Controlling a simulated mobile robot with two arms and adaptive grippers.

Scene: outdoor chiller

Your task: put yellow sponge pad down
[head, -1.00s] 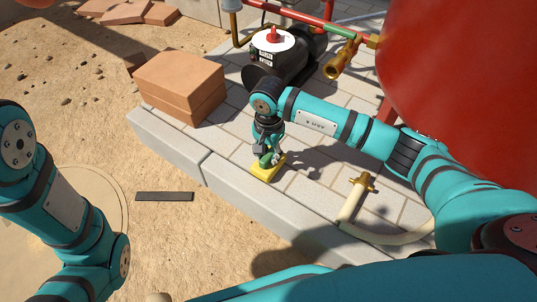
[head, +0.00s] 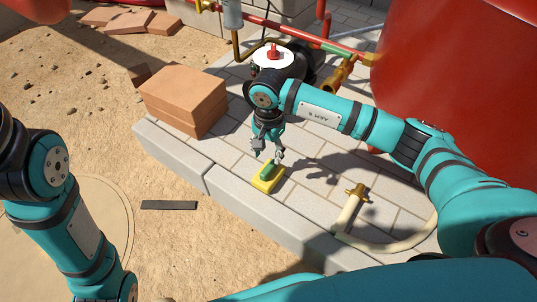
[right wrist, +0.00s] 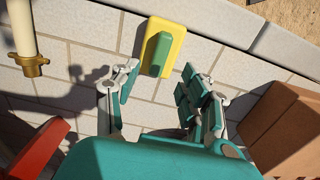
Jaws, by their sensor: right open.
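The yellow sponge pad (head: 268,178) with a green grip on top lies flat on the pale paving near the kerb edge. It also shows in the right wrist view (right wrist: 177,38), at the top middle, with its green block facing up. My right gripper (head: 267,155) is open and empty just above and behind the pad, apart from it. In the right wrist view its spread fingers (right wrist: 158,98) have bare paving between them, and the pad is beyond their tips. My left arm is at the left edge of the head view; its gripper is out of frame.
Stacked terracotta blocks (head: 184,98) stand left of the gripper. A black pump (head: 283,66) is behind it, and a large red tank (head: 450,75) is at right. A cream hose with a brass fitting (head: 357,192) lies to the right. A dark strip (head: 169,205) lies on the sand.

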